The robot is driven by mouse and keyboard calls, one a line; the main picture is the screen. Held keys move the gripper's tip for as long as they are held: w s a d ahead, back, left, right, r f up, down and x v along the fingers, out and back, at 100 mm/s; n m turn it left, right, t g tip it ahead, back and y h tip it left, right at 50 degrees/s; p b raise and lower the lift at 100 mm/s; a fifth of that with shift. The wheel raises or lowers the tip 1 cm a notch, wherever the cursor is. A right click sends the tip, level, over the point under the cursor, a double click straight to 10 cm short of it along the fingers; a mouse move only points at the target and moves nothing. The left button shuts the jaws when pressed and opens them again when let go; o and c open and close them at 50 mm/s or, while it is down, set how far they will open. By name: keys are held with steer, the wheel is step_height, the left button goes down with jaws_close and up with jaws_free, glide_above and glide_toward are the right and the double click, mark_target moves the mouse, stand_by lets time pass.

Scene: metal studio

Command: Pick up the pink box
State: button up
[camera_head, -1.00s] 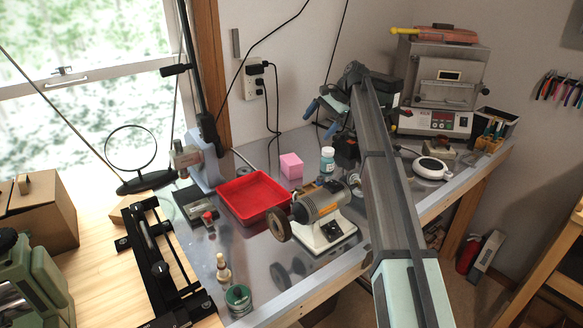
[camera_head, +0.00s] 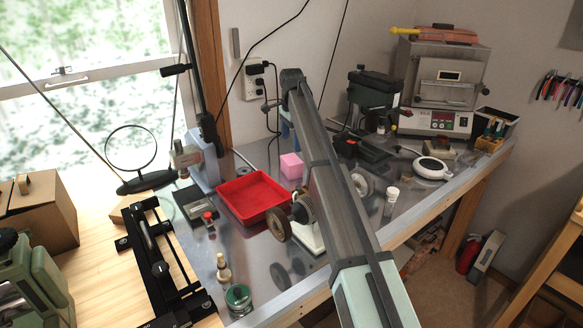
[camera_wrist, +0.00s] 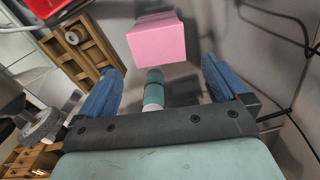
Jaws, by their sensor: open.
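The pink box (camera_head: 291,166) sits on the metal bench, just right of the red tray. In the wrist view the pink box (camera_wrist: 156,42) is ahead of my gripper (camera_wrist: 160,78), near the middle and beyond the fingertips. The two blue fingers are spread apart, with a clear gap from the box. A teal and white cylinder (camera_wrist: 153,92) shows between the fingers, below the box in the picture. In the head view a blue finger (camera_head: 284,130) shows behind the box, while my arm hides much of the gripper.
The red tray (camera_head: 252,197) lies left of the box. A bench grinder (camera_head: 279,223) stands in front, partly hidden by my arm. A white-lidded jar (camera_head: 391,200) is to the right. The wall with outlet (camera_head: 258,85) and cables is close behind.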

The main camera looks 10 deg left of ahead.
mark_target(292, 159)
steer(key=shift+s+f, duration=0.2)
steer(key=shift+f, duration=4.2)
steer(key=shift+c, duration=0.3)
steer(key=c, duration=0.7)
steer(key=shift+r, duration=0.15)
